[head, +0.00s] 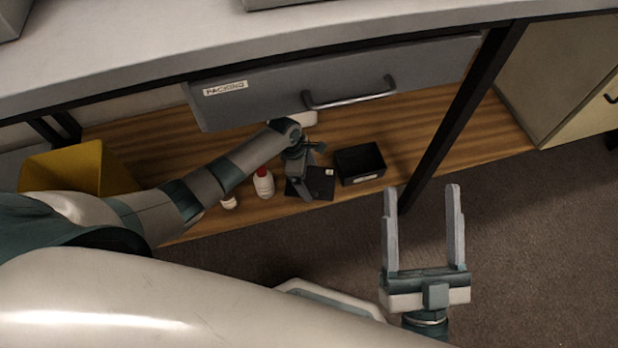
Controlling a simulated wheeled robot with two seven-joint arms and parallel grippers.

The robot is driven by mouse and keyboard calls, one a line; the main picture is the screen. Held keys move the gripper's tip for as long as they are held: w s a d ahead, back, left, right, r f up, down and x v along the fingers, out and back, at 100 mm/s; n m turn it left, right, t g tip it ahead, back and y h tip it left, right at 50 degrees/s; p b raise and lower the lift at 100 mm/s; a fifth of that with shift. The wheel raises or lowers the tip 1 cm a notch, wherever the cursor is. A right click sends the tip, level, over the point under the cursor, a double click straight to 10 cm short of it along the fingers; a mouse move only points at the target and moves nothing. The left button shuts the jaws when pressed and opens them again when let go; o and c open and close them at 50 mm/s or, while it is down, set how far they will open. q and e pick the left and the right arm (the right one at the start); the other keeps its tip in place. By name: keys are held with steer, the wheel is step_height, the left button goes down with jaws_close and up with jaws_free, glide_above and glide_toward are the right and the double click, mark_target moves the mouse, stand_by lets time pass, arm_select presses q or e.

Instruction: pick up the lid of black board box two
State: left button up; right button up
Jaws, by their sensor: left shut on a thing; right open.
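A flat black lid (322,186) with a small white mark is at my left gripper (303,188), over the wooden shelf under the drawer. My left gripper is shut on this lid; its fingers partly cover it, and I cannot tell whether the lid is clear of the shelf. An open black box (359,164) with a pale label on its front stands just right of the lid. My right gripper (424,192) is open and empty, in front of the shelf at the lower right.
White bottles, one with a red cap (263,184), stand left of the lid. A yellow bin (65,169) is at the shelf's left. The grey drawer (345,85) marked PACKING overhangs the shelf. A black table leg (455,120) rises right of the box. The shelf's right part is clear.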

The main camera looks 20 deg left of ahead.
mark_target(309, 181)
arm_select(q)
step_height(309, 181, up, 8)
steer(key=p, duration=0.3)
arm_select(e)
steer(key=w+d+f+g+h, duration=0.1)
steer(key=w+f+g+h, duration=0.1)
steer(key=f+g, duration=0.4)
steer(key=shift+w+f+g+h, duration=0.3)
steer(key=shift+w+f+g, duration=0.15)
steer(key=shift+f, duration=2.2)
